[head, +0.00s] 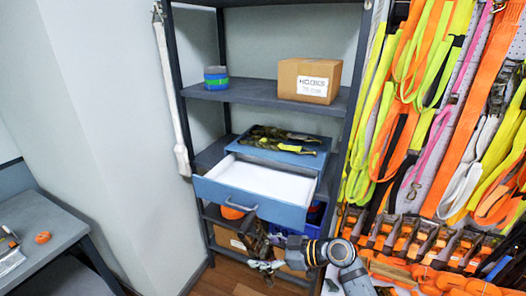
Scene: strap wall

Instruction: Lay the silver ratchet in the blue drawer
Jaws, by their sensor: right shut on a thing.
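The blue drawer (250,206) is pulled out of a small blue cabinet on the middle shelf of the rack. Its white inside looks empty. My right gripper (266,265) comes in from the lower right and is low in front of the rack, below the drawer front and apart from it. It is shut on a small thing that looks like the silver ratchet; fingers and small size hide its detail. My left gripper is not in view.
Yellow and dark strap tools (280,138) lie on the blue cabinet. A cardboard box (309,80) and a blue-green roll (216,78) stand on the upper shelf. Straps and orange ratchets crowd the right wall. A grey table (45,235) stands at the left.

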